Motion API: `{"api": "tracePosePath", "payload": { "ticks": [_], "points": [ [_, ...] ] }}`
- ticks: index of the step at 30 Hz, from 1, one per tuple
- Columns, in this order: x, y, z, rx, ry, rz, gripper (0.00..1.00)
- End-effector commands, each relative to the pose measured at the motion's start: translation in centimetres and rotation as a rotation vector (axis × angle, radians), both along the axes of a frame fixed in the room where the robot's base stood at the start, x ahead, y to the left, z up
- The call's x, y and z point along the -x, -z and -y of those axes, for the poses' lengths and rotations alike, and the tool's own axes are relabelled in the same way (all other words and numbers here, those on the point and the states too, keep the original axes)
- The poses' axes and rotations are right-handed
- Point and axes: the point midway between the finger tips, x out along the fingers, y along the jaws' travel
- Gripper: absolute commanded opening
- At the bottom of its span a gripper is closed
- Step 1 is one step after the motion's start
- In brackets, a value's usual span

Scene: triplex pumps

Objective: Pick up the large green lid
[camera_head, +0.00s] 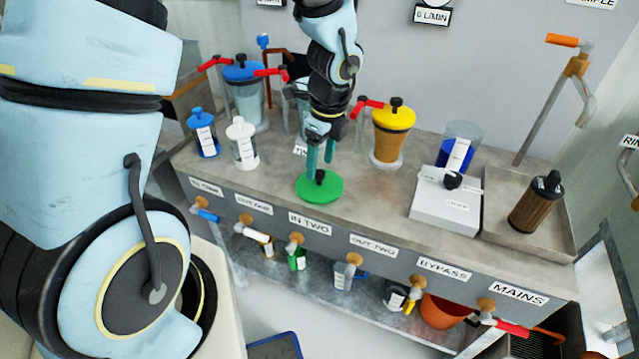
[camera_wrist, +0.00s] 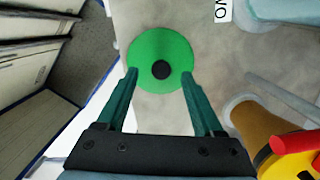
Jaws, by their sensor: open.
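The large green lid (camera_head: 320,188) is a flat green disc with a black knob, lying on the grey counter near its front edge. It also shows in the wrist view (camera_wrist: 160,45), with its dark knob in the middle. My gripper (camera_head: 320,168) is open just above the lid, its two green fingers pointing down. In the wrist view the fingertips (camera_wrist: 158,75) appear on either side of the knob, over the lid's lower part. Nothing is held between them. Whether a fingertip touches the lid cannot be told.
A yellow-lidded pump vessel (camera_head: 392,133) stands right of my gripper. A blue-lidded vessel (camera_head: 245,92) and a white bottle (camera_head: 242,145) stand left. A white box (camera_head: 447,200) and a metal tray (camera_head: 555,240) sit at the right. The counter between lid and box is clear.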

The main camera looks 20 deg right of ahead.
Motion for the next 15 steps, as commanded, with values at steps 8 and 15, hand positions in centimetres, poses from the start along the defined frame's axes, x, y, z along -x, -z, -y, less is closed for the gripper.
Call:
{"api": "tracePosePath", "payload": {
  "ticks": [8, 15],
  "points": [
    [-0.3, 3.5, -0.1, -0.002, 0.0, -0.001, 0.69],
    [-0.4, 4.0, -0.1, 0.0, -0.001, 0.0, 0.69]
  ]
}}
